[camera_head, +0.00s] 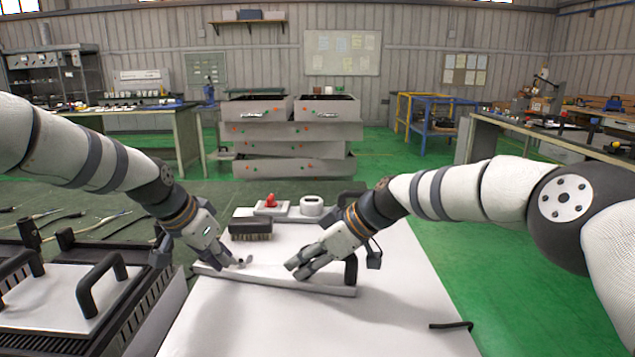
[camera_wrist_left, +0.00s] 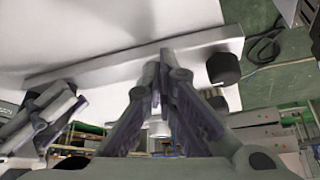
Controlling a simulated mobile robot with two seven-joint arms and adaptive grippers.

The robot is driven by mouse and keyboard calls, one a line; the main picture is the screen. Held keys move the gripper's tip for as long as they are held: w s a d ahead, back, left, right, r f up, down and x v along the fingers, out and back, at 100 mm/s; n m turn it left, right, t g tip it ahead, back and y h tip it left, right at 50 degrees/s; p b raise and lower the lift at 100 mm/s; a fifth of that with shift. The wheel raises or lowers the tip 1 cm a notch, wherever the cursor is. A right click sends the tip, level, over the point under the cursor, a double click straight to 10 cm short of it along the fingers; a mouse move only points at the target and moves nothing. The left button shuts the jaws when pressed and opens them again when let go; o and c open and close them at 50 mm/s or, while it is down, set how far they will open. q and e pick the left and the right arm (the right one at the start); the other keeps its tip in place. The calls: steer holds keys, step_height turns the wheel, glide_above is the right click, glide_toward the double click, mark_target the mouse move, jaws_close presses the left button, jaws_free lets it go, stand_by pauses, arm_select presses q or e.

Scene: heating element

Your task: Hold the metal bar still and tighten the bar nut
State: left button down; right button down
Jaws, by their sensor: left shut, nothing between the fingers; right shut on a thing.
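The long pale metal bar (camera_head: 325,287) lies across the white worktable top. It also crosses the left wrist view (camera_wrist_left: 100,65). My right gripper (camera_head: 296,271) is shut on the bar near its middle, fingers pointing left. My left gripper (camera_head: 242,263) is shut and empty at the left part of the bar. Its fingertips show close together by the bar in the left wrist view (camera_wrist_left: 166,58); I cannot tell whether they touch it. The bar nut cannot be made out; it is too small or hidden by the fingers. My right gripper also shows at the left wrist view's left edge.
A black hooked rod (camera_head: 452,326) lies front right. A black-handled panel (camera_head: 60,295) stands left.

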arm_select(q)
steer(key=shift+a, duration=0.1)
steer(key=shift+s+a, duration=0.15)
steer(key=shift+s, duration=0.05)
steer(key=shift+r, duration=0.1)
step_height(320, 180, up, 6)
steer(key=shift+s+f, duration=0.1)
steer(key=shift+f, duration=0.05)
